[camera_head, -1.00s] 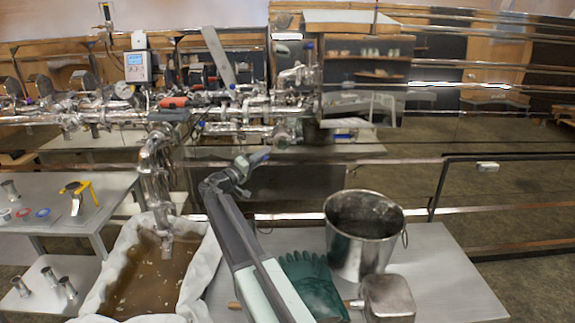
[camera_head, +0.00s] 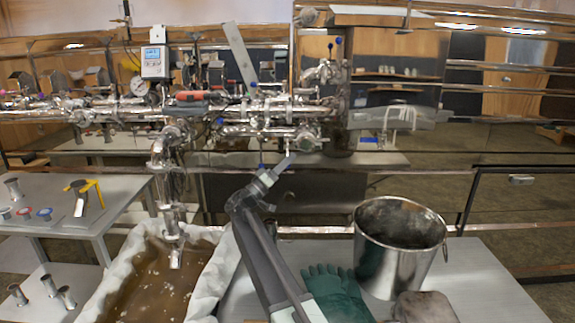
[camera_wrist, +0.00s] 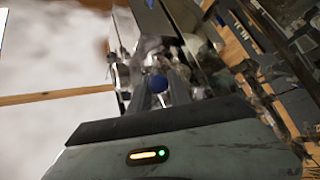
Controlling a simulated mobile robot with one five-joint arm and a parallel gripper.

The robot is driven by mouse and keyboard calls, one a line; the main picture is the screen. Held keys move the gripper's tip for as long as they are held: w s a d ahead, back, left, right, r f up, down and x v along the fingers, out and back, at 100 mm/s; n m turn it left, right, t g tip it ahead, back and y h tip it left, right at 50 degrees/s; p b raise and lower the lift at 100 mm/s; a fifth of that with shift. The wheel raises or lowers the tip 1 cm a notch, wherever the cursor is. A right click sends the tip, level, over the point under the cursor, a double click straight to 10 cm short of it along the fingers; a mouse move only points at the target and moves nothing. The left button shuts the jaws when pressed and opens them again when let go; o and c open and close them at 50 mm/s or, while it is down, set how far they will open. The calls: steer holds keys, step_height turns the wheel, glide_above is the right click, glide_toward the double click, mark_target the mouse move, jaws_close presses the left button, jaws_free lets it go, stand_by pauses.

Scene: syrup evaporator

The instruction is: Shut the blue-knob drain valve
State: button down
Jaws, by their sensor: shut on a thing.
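In the head view, my gripper (camera_head: 278,168) points up at the underside of the steel pipework, below the lower pipe run. A small blue spot (camera_head: 262,166) shows beside the fingers there. The valve body and the handle's exact angle are too small and partly hidden to tell.
The steel pipework (camera_head: 245,130) crosses above my gripper. A cloth-lined tub (camera_head: 208,275) of brown liquid stands left of my arm. A metal bucket (camera_head: 400,280) and a green glove (camera_head: 335,291) are on the table at right. Other blue-tipped handles (camera_head: 253,87) sit higher up.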

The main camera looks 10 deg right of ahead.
steer(key=shift+s+d+f, duration=0.1)
steer(key=shift+s+d, duration=0.1)
steer(key=shift+s, duration=0.05)
steer(key=c, duration=1.3)
jaws_free()
steer(key=shift+a, duration=0.2)
steer(key=shift+a+f, duration=0.15)
steer(key=shift+a, duration=0.1)
steer(key=b+v, duration=0.3)
steer(key=v, duration=0.4)
steer(key=shift+s+b, duration=0.15)
steer(key=shift+b, duration=0.25)
